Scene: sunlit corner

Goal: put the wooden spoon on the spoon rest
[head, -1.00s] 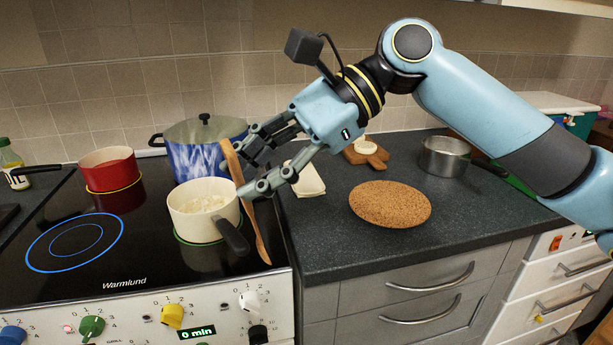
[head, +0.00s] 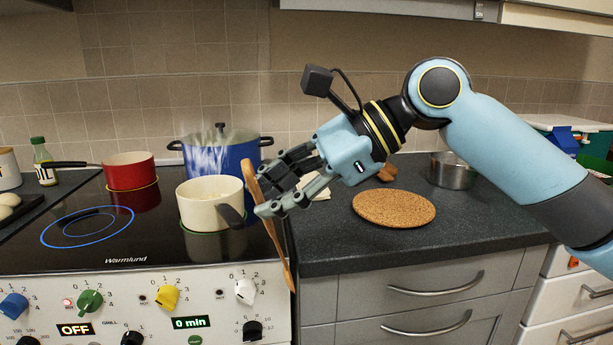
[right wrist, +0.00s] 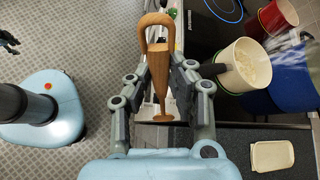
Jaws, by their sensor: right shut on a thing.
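The wooden spoon (head: 275,238) is held by my right gripper (head: 262,200), shut around it, and hangs tilted at the stove's front right corner. In the right wrist view the spoon (right wrist: 159,62) lies between the two fingers, with a curved end at the top. A cream rectangular dish, which looks like the spoon rest (right wrist: 272,155), lies on the dark counter. In the head view the dish (head: 321,192) is mostly hidden behind my right gripper. The spoon is apart from it.
A cream pot (head: 208,205) stands on the stove just left of the spoon, its dark handle pointing forward. A steaming blue pot (head: 238,157) and a red pan (head: 130,172) are behind. A cork mat (head: 394,208) and a steel pan (head: 452,172) are on the counter.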

